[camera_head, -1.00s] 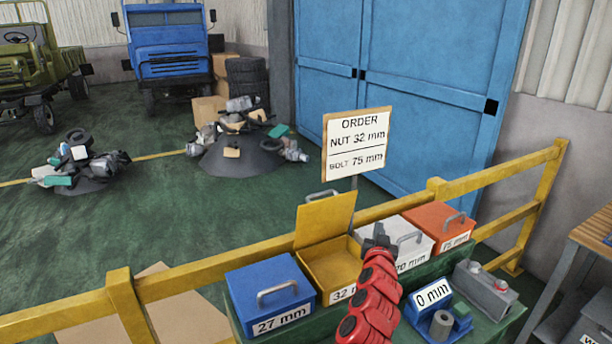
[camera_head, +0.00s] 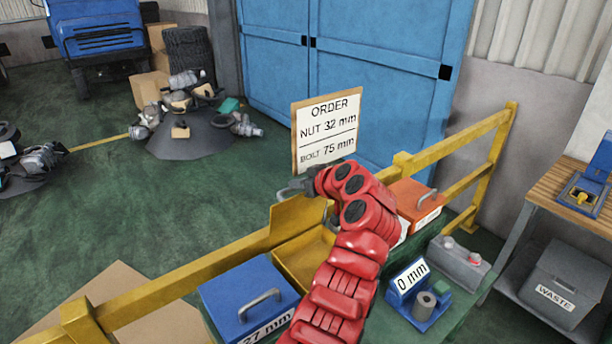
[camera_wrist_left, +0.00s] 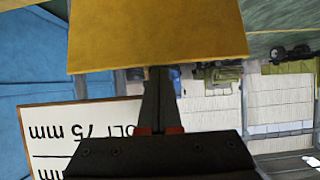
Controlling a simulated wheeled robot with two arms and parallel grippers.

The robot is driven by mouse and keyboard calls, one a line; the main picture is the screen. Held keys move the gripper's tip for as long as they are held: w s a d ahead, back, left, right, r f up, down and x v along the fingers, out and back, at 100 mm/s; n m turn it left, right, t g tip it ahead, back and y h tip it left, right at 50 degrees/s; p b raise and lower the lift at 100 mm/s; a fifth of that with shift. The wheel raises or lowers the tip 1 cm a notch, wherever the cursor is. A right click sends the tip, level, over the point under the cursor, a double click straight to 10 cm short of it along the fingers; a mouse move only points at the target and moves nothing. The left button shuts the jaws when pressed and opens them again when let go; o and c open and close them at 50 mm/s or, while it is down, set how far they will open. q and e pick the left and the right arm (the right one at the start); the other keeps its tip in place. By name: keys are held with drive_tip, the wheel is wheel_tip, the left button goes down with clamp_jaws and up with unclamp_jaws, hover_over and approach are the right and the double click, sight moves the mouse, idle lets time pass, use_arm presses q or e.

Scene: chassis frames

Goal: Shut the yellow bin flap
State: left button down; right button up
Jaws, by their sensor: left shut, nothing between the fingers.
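The yellow bin (camera_head: 297,264) stands on the green bench, partly hidden by my red left arm. Its yellow flap (camera_head: 292,217) stands raised at the back, so the bin is open. In the left wrist view the flap (camera_wrist_left: 158,32) fills the top middle. My left gripper (camera_wrist_left: 159,72) is shut and empty, its fingertips close to the flap's edge; I cannot tell whether they touch. My right gripper is not in view.
A blue bin (camera_head: 250,298) stands left of the yellow one, and an orange bin (camera_head: 412,200) to the right. The order sign (camera_head: 327,132) rises close behind my wrist. A yellow rail (camera_head: 185,279) runs behind the bins. A grey waste box (camera_head: 549,287) is far right.

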use_arm(q)
drive_tip(key=shift+p+x, duration=0.45)
drive_tip(key=shift+x, duration=1.25)
